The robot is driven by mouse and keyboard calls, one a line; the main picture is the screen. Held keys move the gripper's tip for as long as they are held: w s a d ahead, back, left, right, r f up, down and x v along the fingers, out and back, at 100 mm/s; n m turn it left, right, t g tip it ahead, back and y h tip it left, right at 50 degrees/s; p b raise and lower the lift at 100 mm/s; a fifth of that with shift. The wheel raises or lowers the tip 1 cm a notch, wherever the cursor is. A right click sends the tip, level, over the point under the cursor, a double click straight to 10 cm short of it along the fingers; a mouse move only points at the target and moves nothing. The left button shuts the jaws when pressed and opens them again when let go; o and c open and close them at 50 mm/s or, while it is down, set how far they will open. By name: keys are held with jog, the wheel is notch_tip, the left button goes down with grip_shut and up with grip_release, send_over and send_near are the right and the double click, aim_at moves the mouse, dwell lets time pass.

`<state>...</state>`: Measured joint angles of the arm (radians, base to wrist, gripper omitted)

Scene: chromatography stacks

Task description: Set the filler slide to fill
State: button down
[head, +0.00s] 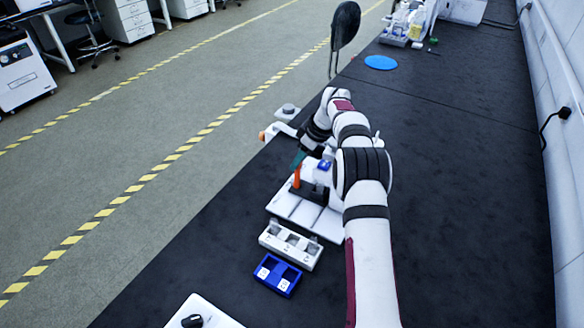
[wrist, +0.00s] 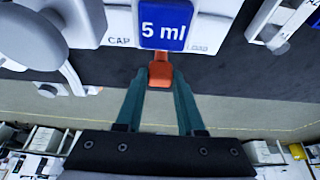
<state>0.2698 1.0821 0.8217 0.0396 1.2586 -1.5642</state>
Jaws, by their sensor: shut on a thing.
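My gripper (wrist: 160,84) has its two teal fingers closed on a small orange handle (wrist: 160,70). The handle is just below a blue block marked "5 ml" (wrist: 163,25) on a white filler unit (wrist: 208,30). The panel reads "CAP" left of the block; the word on the right is hard to read. In the head view, my gripper (head: 298,159) is at the top of an upright orange part (head: 296,178), beside the white unit with the blue label (head: 324,164). My arm hides much of the unit. No "fill" mark is readable.
A white tray (head: 284,209), a white rack with several wells (head: 290,246) and a blue holder (head: 277,274) lie in front of the unit. A white arm-like part with an orange tip (head: 262,136) is at left. The dark bench is clear on the right.

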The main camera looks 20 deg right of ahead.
jog(key=shift+w+d, duration=0.1)
jog(key=shift+w, duration=0.05)
jog(key=c, duration=0.5)
grip_release()
jog(key=v, duration=1.5)
jog(key=shift+d+r, duration=0.1)
jog(key=shift+r, duration=0.3)
